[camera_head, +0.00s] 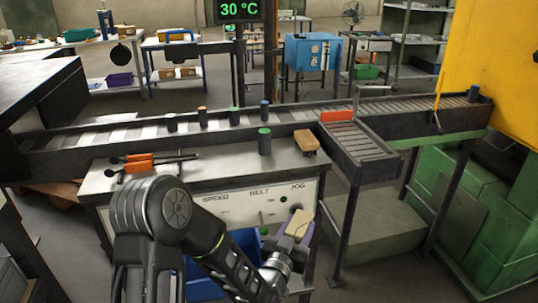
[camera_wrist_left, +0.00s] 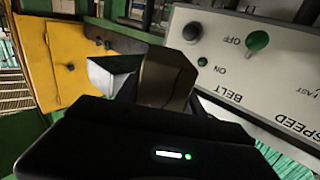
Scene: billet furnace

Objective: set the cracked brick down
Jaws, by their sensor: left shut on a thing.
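My left gripper (camera_head: 291,232) is in front of the control panel of the bench, low in the head view, and is shut on a pale tan brick (camera_head: 299,222). A second, orange-tan brick (camera_head: 306,141) lies on the bench top at the right. My right gripper is out of view.
The steel bench top (camera_head: 220,160) carries orange-handled tongs (camera_head: 150,162) and a dark cylinder with a green top (camera_head: 264,142). Its middle is clear. A roller conveyor (camera_head: 140,133) with several billets runs behind. A blue bin (camera_head: 205,284) stands below the panel.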

